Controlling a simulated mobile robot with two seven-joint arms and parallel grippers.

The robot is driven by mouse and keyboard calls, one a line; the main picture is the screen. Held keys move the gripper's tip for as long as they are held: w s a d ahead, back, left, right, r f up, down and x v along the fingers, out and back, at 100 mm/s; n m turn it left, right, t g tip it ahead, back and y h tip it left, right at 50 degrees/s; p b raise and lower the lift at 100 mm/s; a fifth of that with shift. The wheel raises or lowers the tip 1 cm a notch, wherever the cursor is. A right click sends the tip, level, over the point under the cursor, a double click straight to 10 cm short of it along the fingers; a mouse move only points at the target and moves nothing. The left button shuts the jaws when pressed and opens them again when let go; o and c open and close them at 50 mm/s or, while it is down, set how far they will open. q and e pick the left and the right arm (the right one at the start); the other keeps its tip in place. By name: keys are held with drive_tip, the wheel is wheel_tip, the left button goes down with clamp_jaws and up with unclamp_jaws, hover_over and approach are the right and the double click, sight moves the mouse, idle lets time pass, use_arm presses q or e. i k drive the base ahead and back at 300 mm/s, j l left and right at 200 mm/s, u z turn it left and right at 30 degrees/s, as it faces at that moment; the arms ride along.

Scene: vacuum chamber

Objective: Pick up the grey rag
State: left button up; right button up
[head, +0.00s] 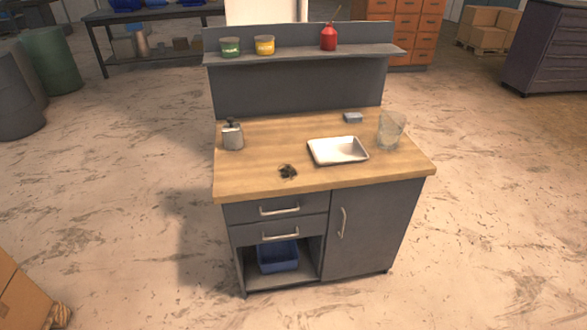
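No gripper of mine shows in the head view. On the wooden top (250,180) of a grey workbench lies a small flat grey-blue block-like piece (353,117), near the back right; it may be the folded grey rag, but it is too small to tell. A small dark ragged clump (288,172) lies near the front middle of the top; I cannot tell what it is made of.
A white tray (338,150), a clear beaker (391,130) and a metal flask (232,135) stand on the top. The shelf (300,54) holds green and yellow tins (265,45) and a red oil can (329,37). A blue bin (278,256) sits below. The floor in front is clear.

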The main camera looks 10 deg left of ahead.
sight(352, 117)
drive_tip(key=i+l+z, duration=0.3)
drive_tip(key=i+l, duration=0.4)
drive_tip(key=l, duration=0.4)
drive_tip(key=i+l+z, duration=0.25)
drive_tip(key=i+l, duration=0.6)
